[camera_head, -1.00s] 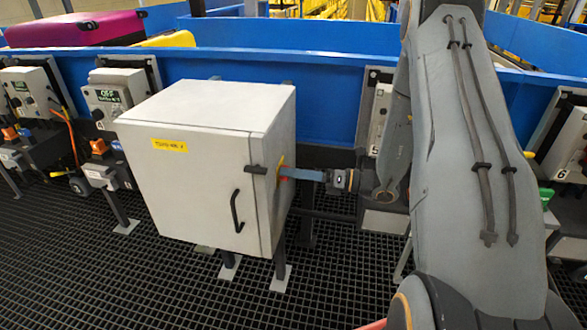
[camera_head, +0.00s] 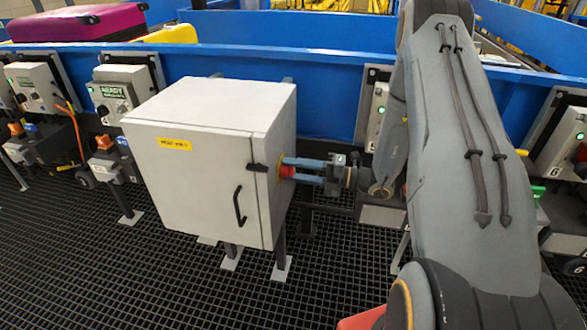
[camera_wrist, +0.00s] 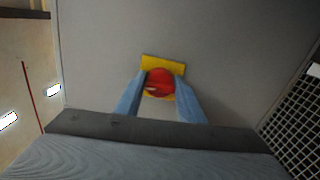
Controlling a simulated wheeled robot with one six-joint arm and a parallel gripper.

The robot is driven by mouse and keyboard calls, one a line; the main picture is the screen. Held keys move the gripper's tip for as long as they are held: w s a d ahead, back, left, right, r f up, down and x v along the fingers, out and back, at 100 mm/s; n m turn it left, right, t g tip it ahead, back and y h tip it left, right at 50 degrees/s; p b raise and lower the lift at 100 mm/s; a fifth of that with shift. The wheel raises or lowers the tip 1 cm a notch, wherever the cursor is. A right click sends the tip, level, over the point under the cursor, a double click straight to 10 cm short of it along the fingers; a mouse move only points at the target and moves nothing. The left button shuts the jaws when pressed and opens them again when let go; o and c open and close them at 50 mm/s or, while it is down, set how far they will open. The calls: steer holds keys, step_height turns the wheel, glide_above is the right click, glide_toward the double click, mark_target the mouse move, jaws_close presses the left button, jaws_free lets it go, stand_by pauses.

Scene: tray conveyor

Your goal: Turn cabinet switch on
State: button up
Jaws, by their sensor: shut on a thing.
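The cabinet (camera_head: 195,180) is a light grey box on legs with a black door handle and a yellow label. Its switch is a red knob (camera_head: 287,172) on a yellow plate on the cabinet's right side. In the wrist view the red knob (camera_wrist: 160,83) sits between the two blue fingers, with the yellow plate (camera_wrist: 163,64) showing around it. My gripper (camera_head: 298,171) reaches in from the right and is shut on the red knob, one finger on each side. The fingers hide the sides of the knob.
A blue conveyor wall (camera_head: 330,85) runs behind the cabinet. Control boxes with green lights stand along it, one display (camera_head: 114,91) reading READY. A magenta case (camera_head: 80,22) and a yellow case lie on the conveyor. The dark grating floor (camera_head: 130,270) in front is clear.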

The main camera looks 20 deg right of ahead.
steer(key=shift+m, duration=0.6)
steer(key=o, duration=1)
steer(key=shift+o, duration=0.2)
steer(key=b+v, duration=0.1)
steer(key=v, duration=0.6)
steer(key=shift+s+d, duration=0.15)
steer(key=shift+d, duration=0.2)
